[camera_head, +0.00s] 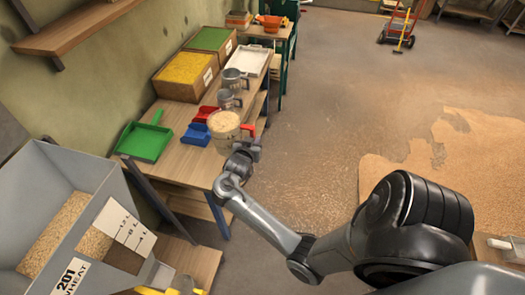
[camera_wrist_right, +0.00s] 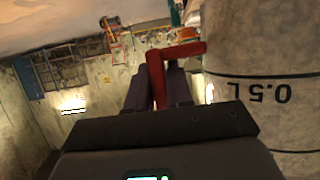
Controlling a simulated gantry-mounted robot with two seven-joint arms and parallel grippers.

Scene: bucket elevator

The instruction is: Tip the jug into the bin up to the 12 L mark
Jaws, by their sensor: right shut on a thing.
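The jug (camera_head: 223,121) is clear, holds pale grain and has a red handle (camera_head: 247,128). It looks upright at the front edge of the bench; I cannot tell whether it touches the top. My right gripper (camera_head: 248,143) is shut on the red handle, which shows between the fingers in the right wrist view (camera_wrist_right: 158,80). There the jug wall (camera_wrist_right: 265,60) carries an upside-down 0.5 L mark. The grey bin (camera_head: 72,166), labelled 201 WHEAT, stands at the lower left, with grain inside and a white litre scale (camera_head: 124,226). My left gripper is out of view.
The wooden bench (camera_head: 178,115) holds a green scoop (camera_head: 145,140), blue scoop (camera_head: 196,134), red scoop (camera_head: 204,114), metal jugs (camera_head: 229,99), a white tray (camera_head: 250,61) and boxes of yellow (camera_head: 185,70) and green (camera_head: 208,39) material. Grain lies on the floor (camera_head: 445,150) at right.

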